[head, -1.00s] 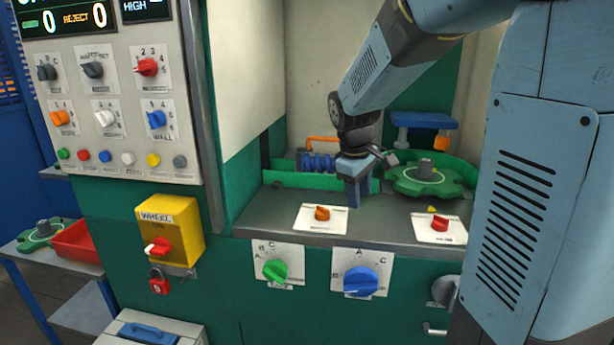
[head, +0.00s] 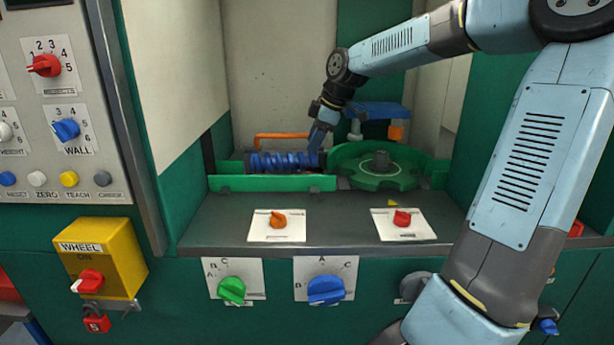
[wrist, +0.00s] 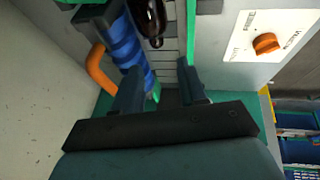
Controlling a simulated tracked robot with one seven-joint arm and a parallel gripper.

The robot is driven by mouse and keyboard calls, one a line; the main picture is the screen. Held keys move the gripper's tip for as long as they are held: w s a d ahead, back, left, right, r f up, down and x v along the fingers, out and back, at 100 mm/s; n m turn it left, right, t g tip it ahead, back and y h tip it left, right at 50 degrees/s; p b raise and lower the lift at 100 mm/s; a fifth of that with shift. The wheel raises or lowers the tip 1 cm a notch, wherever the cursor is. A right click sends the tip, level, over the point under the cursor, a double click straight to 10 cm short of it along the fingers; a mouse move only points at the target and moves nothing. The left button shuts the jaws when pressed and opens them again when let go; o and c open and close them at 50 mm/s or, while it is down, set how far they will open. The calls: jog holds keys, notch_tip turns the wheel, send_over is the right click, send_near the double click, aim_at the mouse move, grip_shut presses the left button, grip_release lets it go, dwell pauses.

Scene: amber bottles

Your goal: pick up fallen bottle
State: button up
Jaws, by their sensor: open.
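The fallen bottle (wrist: 150,20) is a dark, glossy brown shape at the top of the wrist view, partly cut off by the frame edge. It lies on the slatted conveyor beside the blue screw (wrist: 124,45). My gripper (wrist: 160,75) is open, its two fingers apart with nothing between them, and the bottle is ahead of the fingertips. In the head view my gripper (head: 318,140) points down near the right end of the blue screw (head: 280,162), left of the green star wheel (head: 380,165). The bottle cannot be made out in the head view.
A green rail (head: 270,183) runs in front of the screw. An orange bent bar (head: 285,137) stands behind it, also left of my fingers in the wrist view (wrist: 98,70). Orange (head: 279,220) and red (head: 402,218) knobs sit on the front ledge.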

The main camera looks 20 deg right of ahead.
send_over(296, 173)
jog(key=s+d, duration=0.2)
jog(key=f, duration=0.6)
jog(key=shift+a+f, duration=0.2)
jog(key=shift+f, duration=0.15)
jog(key=shift+w+x, duration=0.1)
jog(key=shift+x, duration=1.3)
jog(key=shift+w+x, duration=0.15)
jog(key=shift+x, duration=1.3)
jog(key=shift+r, duration=0.1)
grip_shut()
jog(key=shift+r, duration=0.1)
